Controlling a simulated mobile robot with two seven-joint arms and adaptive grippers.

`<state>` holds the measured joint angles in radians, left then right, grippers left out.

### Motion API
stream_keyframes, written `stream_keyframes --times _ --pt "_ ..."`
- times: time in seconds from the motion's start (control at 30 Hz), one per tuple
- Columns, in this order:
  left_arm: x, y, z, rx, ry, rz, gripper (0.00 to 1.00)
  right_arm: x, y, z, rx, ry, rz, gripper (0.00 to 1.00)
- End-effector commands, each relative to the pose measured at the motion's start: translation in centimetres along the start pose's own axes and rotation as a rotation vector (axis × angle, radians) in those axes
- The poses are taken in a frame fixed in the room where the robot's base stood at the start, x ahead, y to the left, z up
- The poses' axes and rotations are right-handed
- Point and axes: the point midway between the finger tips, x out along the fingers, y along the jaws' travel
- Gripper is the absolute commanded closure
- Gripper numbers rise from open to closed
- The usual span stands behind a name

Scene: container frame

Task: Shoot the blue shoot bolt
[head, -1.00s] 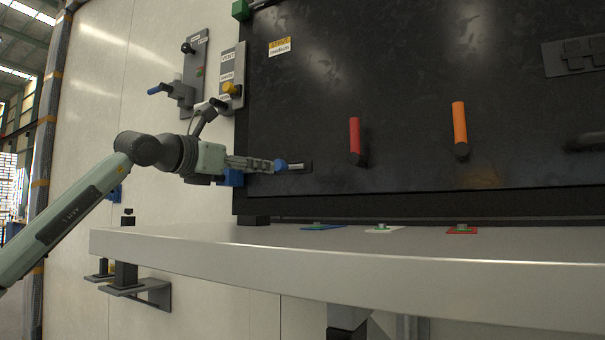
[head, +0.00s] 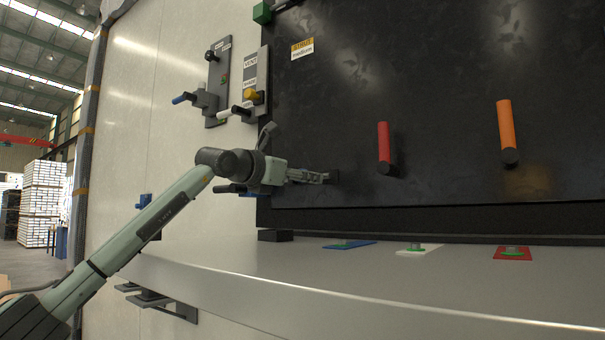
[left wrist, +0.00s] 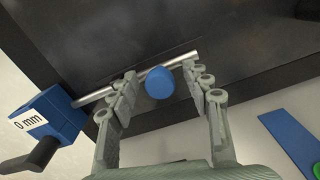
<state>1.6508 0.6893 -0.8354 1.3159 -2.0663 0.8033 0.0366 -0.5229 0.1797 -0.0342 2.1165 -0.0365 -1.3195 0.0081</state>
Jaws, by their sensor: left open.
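The blue shoot bolt's round blue knob (left wrist: 159,84) sits on a silver rod (left wrist: 182,62) in the left wrist view. The rod comes out of a blue block (left wrist: 52,116) labelled "0 mm" at the left, with a dark handle (left wrist: 32,157). My left gripper (left wrist: 163,76) is open, its fingers on either side of the knob; I cannot tell whether they touch it. In the head view my left gripper (head: 318,178) is at the lower left of the dark panel and hides the knob; only a little of the blue block shows. My right gripper is not in view.
The dark panel (head: 440,70) carries a red handle (head: 384,143) and an orange handle (head: 505,125). A grey shelf (head: 330,275) below holds blue, white and red plates. Levers (head: 205,99) are mounted on the wall above my left arm.

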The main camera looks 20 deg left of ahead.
Motion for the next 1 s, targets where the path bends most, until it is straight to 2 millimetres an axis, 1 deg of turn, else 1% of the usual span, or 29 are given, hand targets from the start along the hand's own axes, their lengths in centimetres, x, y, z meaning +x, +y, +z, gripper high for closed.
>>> stream_keyframes --times 0.23,0.27,0.63,1.0 --pt "0.13 -0.04 0.01 0.001 -0.001 0.000 0.51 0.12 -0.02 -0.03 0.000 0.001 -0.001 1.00" --pt "0.12 -0.03 0.01 0.000 -0.001 0.000 0.54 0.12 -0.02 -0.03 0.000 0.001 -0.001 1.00" --pt "0.10 -0.03 0.02 0.000 -0.001 -0.001 1.00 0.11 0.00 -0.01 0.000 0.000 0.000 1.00" --pt "0.09 0.26 0.02 -0.001 -0.001 0.000 1.00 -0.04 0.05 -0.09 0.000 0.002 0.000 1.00"
